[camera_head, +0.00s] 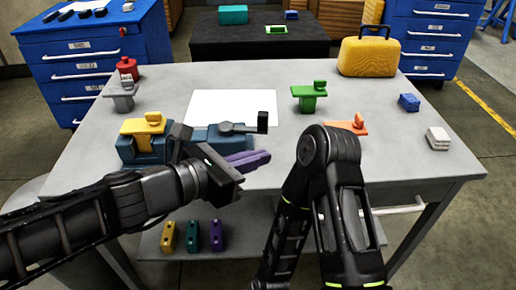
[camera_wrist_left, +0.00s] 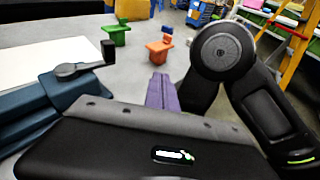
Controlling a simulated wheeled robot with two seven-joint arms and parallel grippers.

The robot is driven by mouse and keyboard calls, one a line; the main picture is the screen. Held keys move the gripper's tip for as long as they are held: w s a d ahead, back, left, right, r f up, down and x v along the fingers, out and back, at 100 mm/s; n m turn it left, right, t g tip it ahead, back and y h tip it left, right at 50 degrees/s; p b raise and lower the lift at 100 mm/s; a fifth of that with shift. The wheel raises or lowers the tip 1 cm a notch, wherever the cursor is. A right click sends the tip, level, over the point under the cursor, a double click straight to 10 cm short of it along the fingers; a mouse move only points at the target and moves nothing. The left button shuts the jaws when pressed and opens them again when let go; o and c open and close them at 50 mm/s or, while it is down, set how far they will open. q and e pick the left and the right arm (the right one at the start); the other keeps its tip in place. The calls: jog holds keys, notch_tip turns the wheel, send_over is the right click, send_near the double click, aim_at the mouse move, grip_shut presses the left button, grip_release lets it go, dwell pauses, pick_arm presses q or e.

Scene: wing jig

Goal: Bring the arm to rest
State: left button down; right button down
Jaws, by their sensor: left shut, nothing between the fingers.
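My left gripper (camera_head: 262,158) reaches in from the left over the front middle of the grey table (camera_head: 350,95). Its two long purple fingers lie together, shut, with nothing between them. The left wrist view shows the same purple fingers (camera_wrist_left: 162,88) beyond the dark gripper body. They are apart from the blue-grey clamp (camera_head: 208,137), which has a black handle and stands just behind the gripper. My right arm (camera_head: 328,165) is bent at the front right of the head view, and its gripper is not in view.
A white sheet (camera_head: 235,103) lies mid-table. A yellow-topped block (camera_head: 142,125), grey part (camera_head: 121,96), green part (camera_head: 309,97) and orange part (camera_head: 347,126) stand around it. A yellow case (camera_head: 370,56) stands at the back right. Yellow, teal and purple pieces (camera_head: 192,236) stand on the lower shelf.

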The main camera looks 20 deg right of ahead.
pick_arm(q)
jog(key=shift+a, duration=0.1)
dwell(0.5)
jog(key=a+f+m+g+y+p, duration=0.1)
jog(key=a+f+m+y+p, duration=0.15)
jog(key=a+f, duration=0.45)
jog(key=w+a+f+m+y+p, duration=0.1)
jog(key=a+f+m+y+p, duration=0.15)
jog(key=f, duration=0.85)
jog(key=a+f+m+g+y+p, duration=0.1)
jog(key=a+f+m+y+p, duration=0.15)
jog(key=a+f, duration=0.45)
jog(key=s+a+f+m+y+p, duration=0.1)
jog(key=s+a+f+m+p, duration=0.1)
jog(key=s+a+f+m, duration=0.2)
jog(key=s+a+f+m+g+y+p, duration=0.1)
jog(key=s+a+f+m, duration=0.3)
jog(key=s+f+m, duration=0.4)
jog(key=shift+s+a+f+g+p, duration=0.15)
jog(key=shift+a+f+g+p, duration=0.2)
jog(key=shift+f+p, duration=0.35)
jog(key=c, duration=2.2)
grip_release()
jog(key=shift+f, duration=0.1)
